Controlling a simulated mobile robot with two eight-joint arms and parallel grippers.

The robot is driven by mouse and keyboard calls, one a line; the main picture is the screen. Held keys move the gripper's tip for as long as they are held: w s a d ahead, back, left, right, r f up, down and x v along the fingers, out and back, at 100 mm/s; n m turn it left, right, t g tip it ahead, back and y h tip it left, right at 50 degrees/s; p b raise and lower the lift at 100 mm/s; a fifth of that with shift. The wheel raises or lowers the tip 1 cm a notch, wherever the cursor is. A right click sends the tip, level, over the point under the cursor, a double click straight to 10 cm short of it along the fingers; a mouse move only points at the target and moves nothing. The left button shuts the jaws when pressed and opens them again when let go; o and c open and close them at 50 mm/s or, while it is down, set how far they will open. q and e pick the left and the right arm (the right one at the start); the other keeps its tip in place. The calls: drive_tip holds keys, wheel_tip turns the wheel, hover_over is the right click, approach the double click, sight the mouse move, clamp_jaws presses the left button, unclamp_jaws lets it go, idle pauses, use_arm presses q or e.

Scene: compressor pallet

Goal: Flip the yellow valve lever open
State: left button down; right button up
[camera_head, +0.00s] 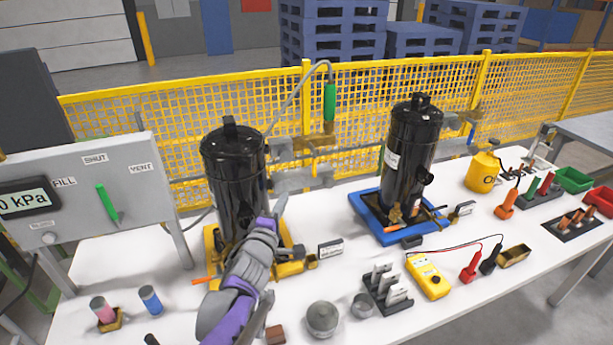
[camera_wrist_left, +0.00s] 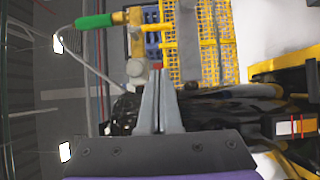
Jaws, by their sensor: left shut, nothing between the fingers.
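My left gripper (camera_head: 280,204) is in front of the left black compressor (camera_head: 232,165), pointing up toward the grey fittings (camera_head: 292,178) on its right side. In the left wrist view its fingers (camera_wrist_left: 161,75) are together with nothing between them. A green-handled hose end (camera_head: 330,101) stands above the fittings and also shows in the wrist view (camera_wrist_left: 94,20). My right gripper is not in view.
A second black compressor (camera_head: 409,155) stands on a blue base (camera_head: 371,207) to the right. A gauge panel (camera_head: 85,195) stands at the left. A yellow meter (camera_head: 428,277) and small parts lie on the white table's front. A yellow mesh fence (camera_head: 180,130) runs behind.

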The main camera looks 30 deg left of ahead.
use_arm(q)
drive_tip(key=shift+w+d+p+x, duration=0.15)
drive_tip(key=shift+d+p+x, duration=0.35)
drive_tip(key=shift+x, duration=1.65)
drive_tip(key=shift+w+d+p+x, duration=0.1)
drive_tip(key=shift+d+p+x, duration=0.4)
drive_tip(key=shift+x, duration=1.6)
drive_tip(key=shift+w+d+p+x, duration=0.15)
drive_tip(key=shift+d+p+x, duration=0.3)
drive_tip(key=shift+x, duration=1.7)
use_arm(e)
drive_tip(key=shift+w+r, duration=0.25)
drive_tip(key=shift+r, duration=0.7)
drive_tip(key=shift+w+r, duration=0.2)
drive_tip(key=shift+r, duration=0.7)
use_arm(q)
drive_tip(key=shift+f, duration=0.15)
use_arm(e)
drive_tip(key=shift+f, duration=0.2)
use_arm(q)
drive_tip(key=shift+w+n, duration=0.15)
drive_tip(key=shift+n, duration=0.15)
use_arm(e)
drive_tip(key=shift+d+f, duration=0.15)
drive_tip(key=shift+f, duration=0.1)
